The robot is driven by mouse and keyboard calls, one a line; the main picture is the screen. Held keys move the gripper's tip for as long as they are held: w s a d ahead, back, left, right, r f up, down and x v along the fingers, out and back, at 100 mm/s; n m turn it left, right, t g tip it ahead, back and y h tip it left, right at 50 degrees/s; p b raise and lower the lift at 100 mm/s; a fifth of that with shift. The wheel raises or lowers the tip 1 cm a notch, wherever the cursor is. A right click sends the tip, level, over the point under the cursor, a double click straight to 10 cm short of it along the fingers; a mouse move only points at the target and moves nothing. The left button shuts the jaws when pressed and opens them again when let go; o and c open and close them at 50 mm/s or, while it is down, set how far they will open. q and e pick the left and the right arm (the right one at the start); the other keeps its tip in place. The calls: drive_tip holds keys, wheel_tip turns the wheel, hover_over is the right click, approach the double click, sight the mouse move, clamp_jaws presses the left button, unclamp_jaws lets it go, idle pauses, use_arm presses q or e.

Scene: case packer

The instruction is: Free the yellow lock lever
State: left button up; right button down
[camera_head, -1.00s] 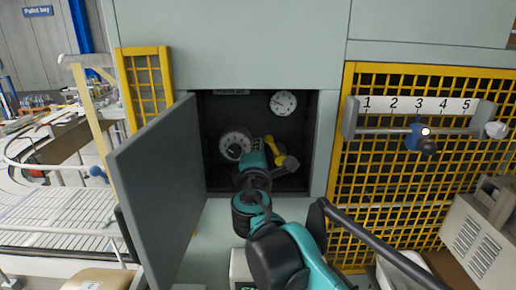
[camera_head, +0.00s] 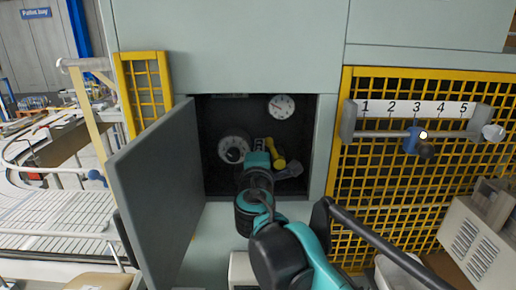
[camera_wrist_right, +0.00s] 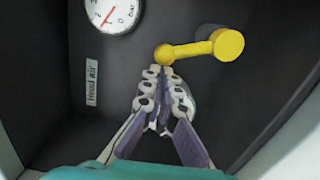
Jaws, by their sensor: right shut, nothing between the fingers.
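The yellow lock lever (camera_head: 279,160) is inside the dark open compartment, below the round gauge. In the right wrist view the lever (camera_wrist_right: 205,47) has a ball on its free end and a thick round hub at the other, with a dark cylindrical mount behind the hub. My right gripper (camera_wrist_right: 160,74) is shut and empty. Its fingertips are right at the ball end, seeming to touch or nearly touch it; I cannot tell which. In the head view my right gripper (camera_head: 262,146) reaches into the compartment and partly hides the lever. My left gripper is not in view.
The grey door (camera_head: 155,195) stands open on the left. A round dial (camera_head: 233,148) and a pressure gauge (camera_head: 282,107) are on the compartment's back wall. The compartment's walls are close around my arm. A blue slider (camera_head: 411,140) on a numbered rail is at right.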

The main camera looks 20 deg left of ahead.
drive_tip(key=w+d+r+m, duration=0.2)
drive_tip(key=d+m, duration=0.4)
drive_tip(key=m, duration=0.2)
drive_tip(key=shift+d+g+p, duration=0.2)
drive_tip(key=shift+g+p, duration=0.1)
drive_tip(key=shift+p, duration=0.15)
drive_tip(key=shift+f, duration=0.1)
drive_tip(key=shift+s+d, duration=0.1)
idle(0.5)
